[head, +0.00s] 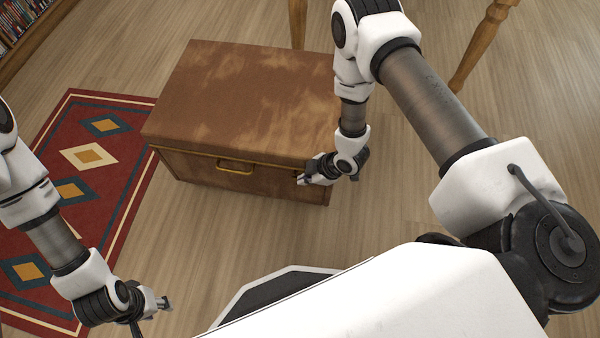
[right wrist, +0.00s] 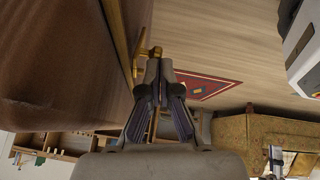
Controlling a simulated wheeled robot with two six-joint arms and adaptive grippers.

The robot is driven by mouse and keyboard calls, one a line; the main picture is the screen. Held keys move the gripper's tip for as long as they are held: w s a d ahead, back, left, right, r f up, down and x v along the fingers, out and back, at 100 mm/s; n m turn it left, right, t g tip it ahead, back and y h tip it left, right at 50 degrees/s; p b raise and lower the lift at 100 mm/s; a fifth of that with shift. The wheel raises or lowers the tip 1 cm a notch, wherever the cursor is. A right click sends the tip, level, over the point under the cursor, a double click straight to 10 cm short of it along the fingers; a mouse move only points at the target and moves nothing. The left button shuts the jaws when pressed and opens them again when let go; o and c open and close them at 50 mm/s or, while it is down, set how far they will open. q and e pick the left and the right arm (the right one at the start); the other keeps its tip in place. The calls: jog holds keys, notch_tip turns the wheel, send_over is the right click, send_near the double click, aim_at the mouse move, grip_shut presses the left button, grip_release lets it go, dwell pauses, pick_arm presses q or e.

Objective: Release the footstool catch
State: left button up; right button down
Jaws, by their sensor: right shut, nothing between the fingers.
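The footstool (head: 245,100) is a brown, worn leather box with a closed lid, a brass strip along the lid's front edge and a brass handle (head: 237,168) on its front. My right gripper (head: 303,181) is at the right part of the front face, just below the lid edge, and is shut and empty. In the right wrist view the brass catch (right wrist: 149,51) lies at the tips of the shut fingers (right wrist: 152,65); I cannot tell whether they touch.
A red patterned rug (head: 100,180) lies left of the footstool. Wooden legs (head: 483,45) stand behind it, and a shelf of cases (head: 20,25) is at the far left. The wooden floor in front of the footstool is clear.

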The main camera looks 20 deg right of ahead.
jog(key=shift+a, duration=0.1)
jog(key=shift+w+a+r, duration=0.1)
jog(key=shift+w+a, duration=0.2)
jog(key=shift+a, duration=0.35)
notch_tip(320, 180, up, 12)
jog(key=s+d+p, duration=0.2)
jog(key=p, duration=0.3)
jog(key=shift+s+f, duration=0.2)
jog(key=shift+s, duration=0.05)
